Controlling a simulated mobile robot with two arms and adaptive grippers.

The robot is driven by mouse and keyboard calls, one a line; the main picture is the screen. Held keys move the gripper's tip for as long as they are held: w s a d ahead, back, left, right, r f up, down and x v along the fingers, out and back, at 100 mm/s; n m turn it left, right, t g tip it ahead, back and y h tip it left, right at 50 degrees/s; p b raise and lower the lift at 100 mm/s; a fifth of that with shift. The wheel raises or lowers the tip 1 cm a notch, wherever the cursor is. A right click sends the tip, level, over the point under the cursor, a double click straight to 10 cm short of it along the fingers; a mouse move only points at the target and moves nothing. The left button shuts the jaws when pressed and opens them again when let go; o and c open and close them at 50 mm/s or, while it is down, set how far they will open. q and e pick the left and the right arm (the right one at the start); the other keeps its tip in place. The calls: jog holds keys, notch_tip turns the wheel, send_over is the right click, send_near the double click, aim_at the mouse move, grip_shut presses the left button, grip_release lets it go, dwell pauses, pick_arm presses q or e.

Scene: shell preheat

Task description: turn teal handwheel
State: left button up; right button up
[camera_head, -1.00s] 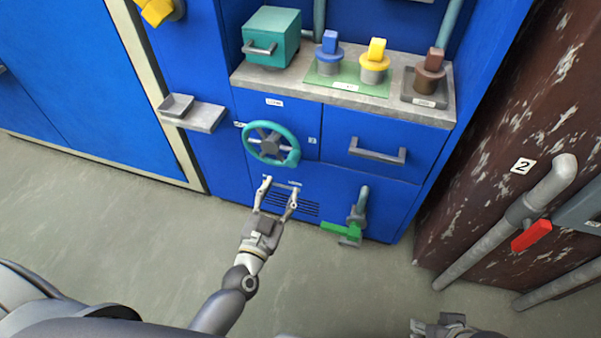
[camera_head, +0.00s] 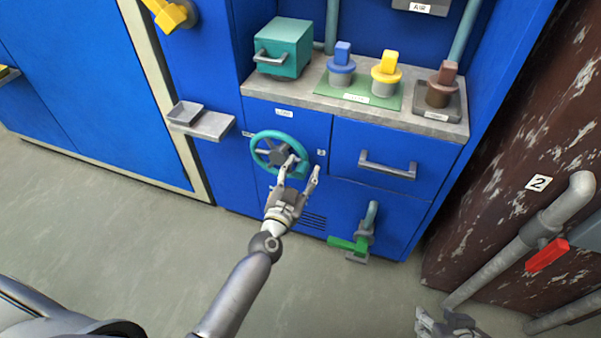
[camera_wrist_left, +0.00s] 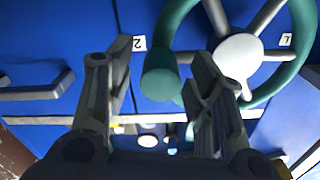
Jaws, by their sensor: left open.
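The teal handwheel (camera_head: 257,142) is mounted on the blue cabinet front, with several grey spokes and a grey hub. My left gripper (camera_head: 303,171) is open at the wheel's lower right side, its fingers pointing at the cabinet. One finger overlaps the wheel in the head view. In the left wrist view the wheel (camera_wrist_left: 301,25) shows at upper right, with its pale hub and a thick teal knob (camera_wrist_left: 160,78) on the rim. The knob appears between the open fingers (camera_wrist_left: 170,75); contact cannot be told. My right gripper (camera_head: 447,324) is at the bottom edge, partly cut off.
A drawer with a grey handle (camera_head: 387,167) is right of the wheel. A green-handled valve (camera_head: 347,244) is below it. A small grey shelf (camera_head: 211,126) juts out at left. The counter (camera_head: 300,101) above holds a teal box and coloured knobs. Grey pipes (camera_head: 510,252) stand at right.

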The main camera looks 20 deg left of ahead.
pick_arm(q)
grip_shut()
dwell(0.3)
